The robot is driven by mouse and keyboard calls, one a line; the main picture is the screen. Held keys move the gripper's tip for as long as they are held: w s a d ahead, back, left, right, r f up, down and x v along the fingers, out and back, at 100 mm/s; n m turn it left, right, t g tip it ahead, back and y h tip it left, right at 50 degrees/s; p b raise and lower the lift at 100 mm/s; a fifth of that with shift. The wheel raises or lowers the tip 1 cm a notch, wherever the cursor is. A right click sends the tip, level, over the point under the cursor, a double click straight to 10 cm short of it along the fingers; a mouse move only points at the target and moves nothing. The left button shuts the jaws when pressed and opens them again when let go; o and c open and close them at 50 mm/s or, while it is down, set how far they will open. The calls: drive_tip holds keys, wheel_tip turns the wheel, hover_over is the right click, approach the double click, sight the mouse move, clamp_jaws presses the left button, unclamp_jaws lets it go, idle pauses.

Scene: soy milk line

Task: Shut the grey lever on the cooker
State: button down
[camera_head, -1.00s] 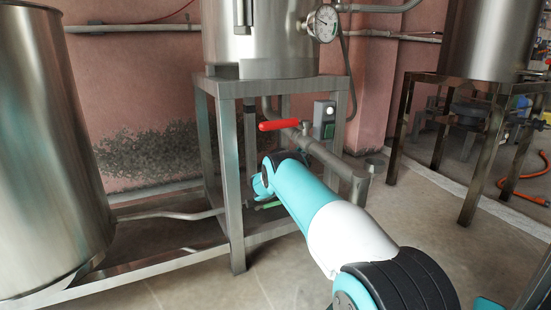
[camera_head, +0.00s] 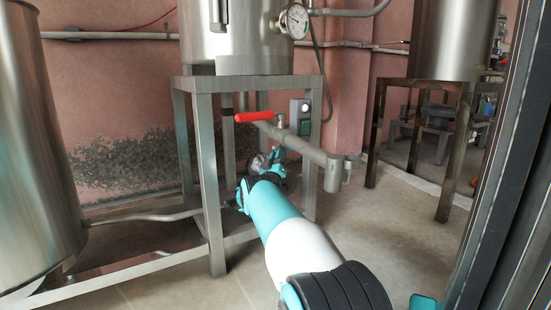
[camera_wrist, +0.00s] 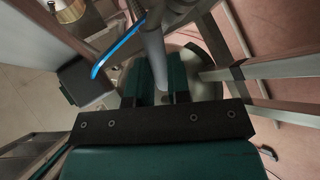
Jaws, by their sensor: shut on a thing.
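The cooker (camera_head: 235,35) is a steel vessel on a steel stand. In the wrist view a long grey lever (camera_wrist: 155,62) runs between the two dark green fingers of my gripper (camera_wrist: 158,84). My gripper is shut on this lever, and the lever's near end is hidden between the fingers. In the head view my gripper (camera_head: 272,160) is beneath the outlet pipe, inside the stand's legs. The grey lever cannot be made out there, behind my arm and gripper.
A red lever (camera_head: 254,116) sits on the cooker's outlet pipe (camera_head: 310,148), above my gripper. A blue lever (camera_wrist: 117,50) lies left of the grey one in the wrist view. Stand legs (camera_head: 207,180) are close on the left. A dark frame (camera_head: 505,160) stands at right.

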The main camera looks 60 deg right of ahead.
drive_tip(key=shift+d, duration=0.1)
drive_tip(key=c, duration=1.1)
unclamp_jaws()
drive_tip(key=shift+p+v, duration=3.8)
drive_tip(key=shift+p, duration=0.95)
drive_tip(key=shift+w, duration=0.15)
